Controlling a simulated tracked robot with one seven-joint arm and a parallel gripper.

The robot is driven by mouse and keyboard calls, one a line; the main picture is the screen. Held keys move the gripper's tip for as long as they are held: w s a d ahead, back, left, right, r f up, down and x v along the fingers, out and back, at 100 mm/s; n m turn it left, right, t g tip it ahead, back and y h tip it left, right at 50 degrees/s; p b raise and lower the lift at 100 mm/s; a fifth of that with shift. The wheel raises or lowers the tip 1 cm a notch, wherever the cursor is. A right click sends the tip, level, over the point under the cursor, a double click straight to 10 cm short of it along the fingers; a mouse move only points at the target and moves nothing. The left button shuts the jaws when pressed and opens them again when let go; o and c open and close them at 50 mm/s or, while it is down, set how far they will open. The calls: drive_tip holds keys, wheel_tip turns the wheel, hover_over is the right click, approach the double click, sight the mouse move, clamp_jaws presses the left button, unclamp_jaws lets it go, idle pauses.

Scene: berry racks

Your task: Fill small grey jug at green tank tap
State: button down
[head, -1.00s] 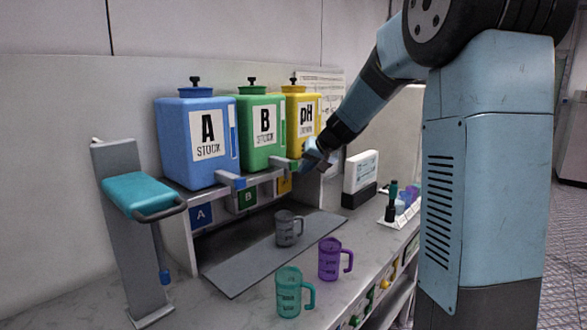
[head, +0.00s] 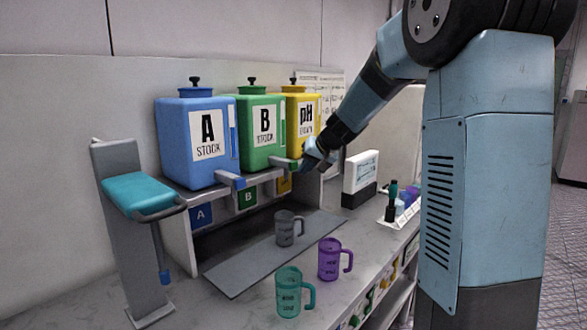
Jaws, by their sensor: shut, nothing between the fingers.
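The small grey jug (head: 285,229) stands upright on the grey tray (head: 240,268) below the tanks, its handle to the right. The green tank (head: 256,130), labelled B STOCK, sits on the shelf between the blue and yellow tanks. Its tap (head: 281,162) sticks out at the tank's lower front. My gripper (head: 305,168) is shut and empty, at the right end of the green tank's tap and above the grey jug. Whether the fingertips touch the tap cannot be told. What comes out of the tap, if anything, is not visible.
A blue tank (head: 170,140) and a yellow tank (head: 291,103) flank the green one. A purple jug (head: 329,259) and a teal jug (head: 288,292) stand on the counter in front. A teal-topped stand (head: 133,250) is at left; a white display (head: 361,172) is at right.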

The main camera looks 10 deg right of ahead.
drive_tip(key=shift+w+a, duration=0.15)
drive_tip(key=shift+w, duration=0.05)
drive_tip(key=shift+w+a+r, duration=0.1)
drive_tip(key=shift+w+a, duration=0.05)
drive_tip(key=shift+w, duration=0.05)
drive_tip(key=shift+w+a, duration=0.3)
drive_tip(key=shift+w, duration=0.15)
idle(1.3)
drive_tip(key=shift+s+d, duration=0.1)
drive_tip(key=shift+s, duration=0.05)
idle(4.3)
drive_tip(key=shift+s+d, duration=0.5)
drive_tip(key=shift+s, duration=0.15)
drive_tip(key=shift+s+d, duration=0.75)
drive_tip(key=shift+s, duration=0.3)
drive_tip(key=shift+s+d, duration=0.7)
drive_tip(key=shift+s, duration=0.3)
